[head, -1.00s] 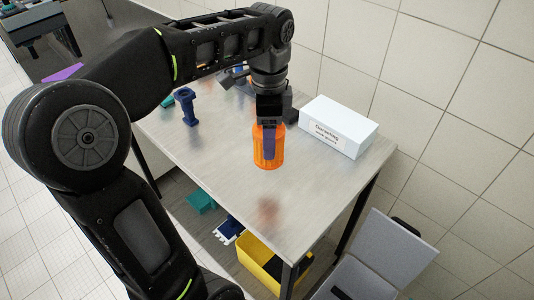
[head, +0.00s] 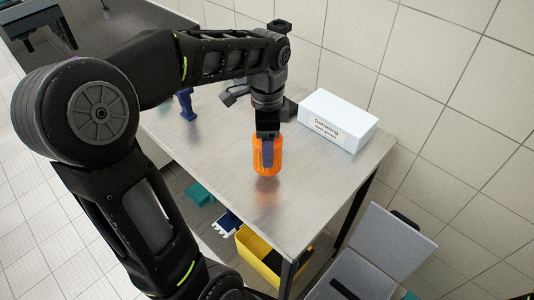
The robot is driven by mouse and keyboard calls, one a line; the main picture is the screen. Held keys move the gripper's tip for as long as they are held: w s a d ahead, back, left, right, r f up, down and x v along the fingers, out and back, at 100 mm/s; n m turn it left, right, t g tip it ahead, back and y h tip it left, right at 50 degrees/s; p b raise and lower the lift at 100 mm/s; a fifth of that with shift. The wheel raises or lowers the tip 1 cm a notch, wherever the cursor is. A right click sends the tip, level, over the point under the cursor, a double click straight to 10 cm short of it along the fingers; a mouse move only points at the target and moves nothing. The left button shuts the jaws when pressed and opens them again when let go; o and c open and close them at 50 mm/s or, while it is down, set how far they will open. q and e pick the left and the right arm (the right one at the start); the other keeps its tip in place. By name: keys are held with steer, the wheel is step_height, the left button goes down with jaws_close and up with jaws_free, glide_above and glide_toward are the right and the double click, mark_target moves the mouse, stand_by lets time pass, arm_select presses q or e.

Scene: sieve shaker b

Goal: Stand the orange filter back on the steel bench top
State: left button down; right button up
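The orange filter (head: 258,158) is an upright ribbed cylinder over the front part of the steel bench top (head: 225,170). My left gripper (head: 267,152) reaches down on it from above and is shut on it, with one dark finger across its near side. The filter's blurred reflection lies just below its base. The base is very close to the bench top; I cannot tell whether it touches. The far finger is hidden behind the filter. My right gripper is not in view.
A white labelled box (head: 338,121) stands at the bench's back right, against the tiled wall. A blue part (head: 186,104) stands at the left, partly behind my arm. Below the bench are a yellow bin (head: 262,255) and a grey open case (head: 385,250). The bench top around the filter is clear.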

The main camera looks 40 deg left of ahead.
arm_select(q)
steer(key=shift+f, duration=1.8)
steer(key=shift+f, duration=0.15)
steer(key=shift+c, duration=1.4)
jaws_free()
step_height(320, 180, up, 12)
steer(key=shift+r, duration=0.15)
